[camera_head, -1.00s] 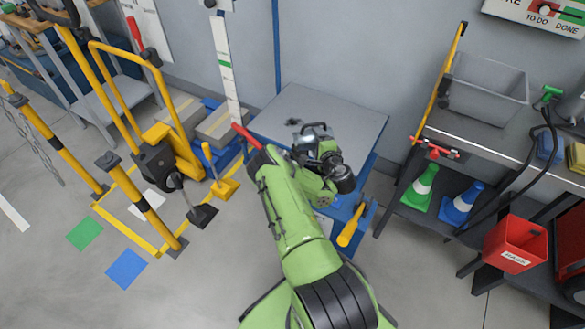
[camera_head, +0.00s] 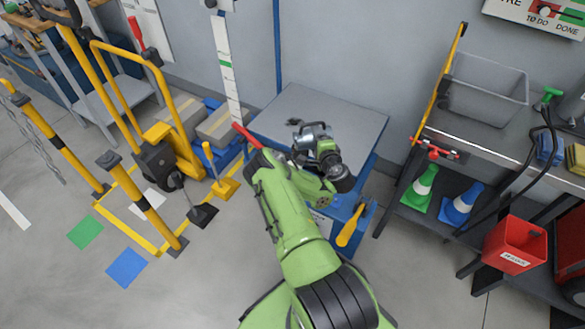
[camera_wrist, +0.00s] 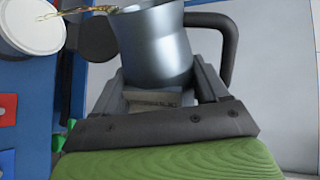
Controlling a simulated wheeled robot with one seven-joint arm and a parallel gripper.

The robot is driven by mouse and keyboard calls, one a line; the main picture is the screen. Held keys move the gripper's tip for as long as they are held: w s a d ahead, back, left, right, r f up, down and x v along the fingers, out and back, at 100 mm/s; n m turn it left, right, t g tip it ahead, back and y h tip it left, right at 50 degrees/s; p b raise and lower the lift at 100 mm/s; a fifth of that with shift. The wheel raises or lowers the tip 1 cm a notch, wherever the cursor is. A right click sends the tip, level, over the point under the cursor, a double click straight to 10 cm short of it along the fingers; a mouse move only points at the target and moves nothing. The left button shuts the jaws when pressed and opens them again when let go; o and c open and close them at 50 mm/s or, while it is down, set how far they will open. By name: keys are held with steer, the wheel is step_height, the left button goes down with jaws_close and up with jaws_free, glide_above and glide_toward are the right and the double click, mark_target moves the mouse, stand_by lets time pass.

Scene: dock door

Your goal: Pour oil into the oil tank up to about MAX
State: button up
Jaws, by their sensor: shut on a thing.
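A grey metal jug (camera_wrist: 155,45) with a dark handle (camera_wrist: 228,35) is between the fingers of my gripper (camera_wrist: 162,88), which is shut on it. In the head view my gripper (camera_head: 318,147) and the jug (camera_head: 314,131) are above the grey-topped blue cabinet (camera_head: 350,112). A thin golden streak of oil (camera_wrist: 92,11) runs left from the jug's rim, by a white round piece (camera_wrist: 30,25) in front of a blue surface. The jug's mouth is mostly cut off by the top edge. I cannot make out the oil tank's opening, level or MAX mark.
A yellow handle (camera_head: 350,226) sticks out at the cabinet's front. A bench with a grey bin (camera_head: 484,90) and a red bucket (camera_head: 514,246) stand to the right. A yellow pallet stacker (camera_head: 165,140) stands to the left. The floor at lower left is mostly free.

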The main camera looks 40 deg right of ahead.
steer(key=shift+d+f+n, duration=0.1)
steer(key=shift+d+n, duration=0.05)
steer(key=shift+n, duration=0.25)
stand_by(0.8)
